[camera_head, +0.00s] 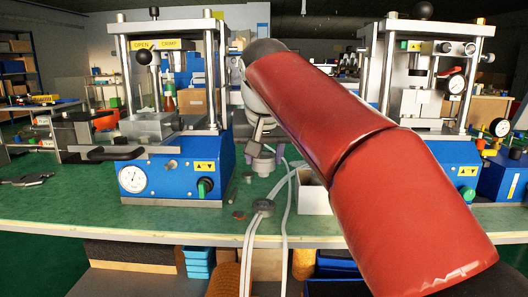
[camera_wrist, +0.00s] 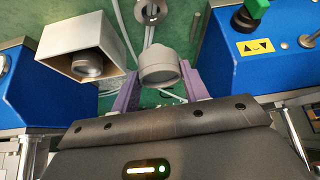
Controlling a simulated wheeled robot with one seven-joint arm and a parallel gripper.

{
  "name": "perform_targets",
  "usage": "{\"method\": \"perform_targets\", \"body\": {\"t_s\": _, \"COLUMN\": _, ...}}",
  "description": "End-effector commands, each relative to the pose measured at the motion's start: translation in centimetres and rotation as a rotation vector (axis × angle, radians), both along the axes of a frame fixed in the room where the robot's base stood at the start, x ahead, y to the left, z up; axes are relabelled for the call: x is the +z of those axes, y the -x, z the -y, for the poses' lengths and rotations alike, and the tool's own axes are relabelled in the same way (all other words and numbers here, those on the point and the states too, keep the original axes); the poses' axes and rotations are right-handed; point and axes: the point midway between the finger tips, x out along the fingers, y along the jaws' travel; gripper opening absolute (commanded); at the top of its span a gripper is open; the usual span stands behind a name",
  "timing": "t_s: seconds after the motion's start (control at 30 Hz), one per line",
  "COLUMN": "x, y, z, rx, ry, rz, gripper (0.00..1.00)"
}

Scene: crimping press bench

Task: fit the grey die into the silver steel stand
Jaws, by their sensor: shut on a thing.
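A light grey, stepped round die (camera_wrist: 157,56) sits between the purple fingers of my gripper (camera_wrist: 160,76) in the wrist view. My gripper is shut on it. In the head view the die (camera_head: 263,163) hangs below my gripper (camera_head: 262,143), above the green bench and partly hidden by it. A round grey metal piece with a central hole (camera_wrist: 151,11), apparently the steel stand, lies near the top of the wrist view, apart from the die. In the head view this stand (camera_head: 263,206) is on the bench near its front edge.
A pale open box (camera_head: 313,196) stands right of the stand; a grey round part (camera_wrist: 89,65) is inside it. Blue presses (camera_head: 175,177) (camera_head: 462,170) flank the space. Pale cables (camera_head: 284,240) run past the stand. A small grey piece (camera_head: 248,177) lies nearby.

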Motion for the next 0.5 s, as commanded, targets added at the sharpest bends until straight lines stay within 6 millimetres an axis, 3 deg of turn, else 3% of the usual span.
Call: {"method": "perform_targets", "body": {"t_s": 0.5, "x": -4.4, "y": 0.0, "z": 0.0, "rx": 0.000, "ry": 0.000, "rz": 0.002, "gripper": 0.09}}
